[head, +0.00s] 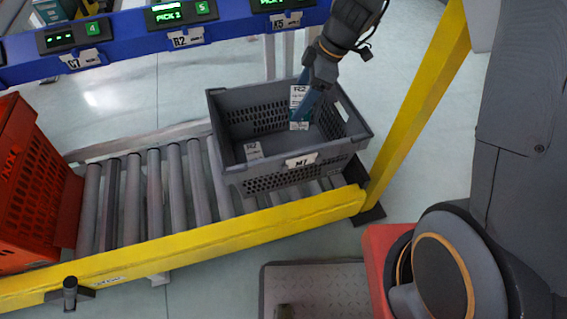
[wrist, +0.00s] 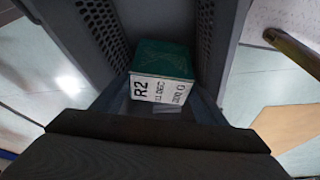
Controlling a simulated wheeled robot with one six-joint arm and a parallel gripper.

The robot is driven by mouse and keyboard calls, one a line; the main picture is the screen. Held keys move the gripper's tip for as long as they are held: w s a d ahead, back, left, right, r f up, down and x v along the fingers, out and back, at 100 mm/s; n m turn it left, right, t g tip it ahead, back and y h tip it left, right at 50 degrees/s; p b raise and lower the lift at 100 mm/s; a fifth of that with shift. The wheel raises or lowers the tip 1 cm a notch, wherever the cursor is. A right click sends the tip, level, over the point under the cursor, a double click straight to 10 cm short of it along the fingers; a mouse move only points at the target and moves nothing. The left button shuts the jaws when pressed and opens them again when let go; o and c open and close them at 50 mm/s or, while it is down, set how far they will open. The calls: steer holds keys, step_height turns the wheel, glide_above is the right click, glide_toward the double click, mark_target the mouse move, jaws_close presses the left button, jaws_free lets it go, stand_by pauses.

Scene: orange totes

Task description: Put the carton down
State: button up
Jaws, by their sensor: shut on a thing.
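The carton is green with a white label marked R2, and it shows in the wrist view (wrist: 165,58) between my fingers. In the head view only part of the carton (head: 308,116) shows, inside a grey crate (head: 238,168) labelled M7. My gripper (head: 303,104) reaches down into the crate from above, towards its right rear, with its blue fingers shut on the carton. The fingers hide part of the carton in the head view. I cannot tell whether the carton touches the crate floor.
The crate stands at the right end of a roller conveyor (head: 130,205) with a yellow front rail (head: 215,238). An orange tote (head: 30,190) stands at left. A blue shelf beam (head: 130,42) crosses behind; a yellow post (head: 415,100) rises at right.

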steer(key=a+f+n+b, duration=0.1)
steer(key=f+b, duration=0.2)
steer(key=f, duration=0.3)
steer(key=a+f+n+g+b, duration=0.1)
steer(key=f+b, duration=0.3)
steer(key=f, duration=0.2)
steer(key=a+f+n+b, duration=0.1)
steer(key=f+b, duration=0.2)
steer(key=f, duration=0.4)
steer(key=shift+s+a+n+g, duration=0.1)
steer(key=shift+a+n+g, duration=0.2)
steer(key=shift+a+n, duration=0.1)
steer(key=shift+f+b, duration=0.3)
steer(key=shift+b, duration=0.3)
steer(key=o, duration=0.9)
steer(key=shift+c, duration=0.2)
steer(key=o, duration=0.4)
steer(key=shift+r+p, duration=0.4)
steer(key=shift+p, duration=0.1)
steer(key=p+v, duration=0.3)
steer(key=v, duration=0.9)
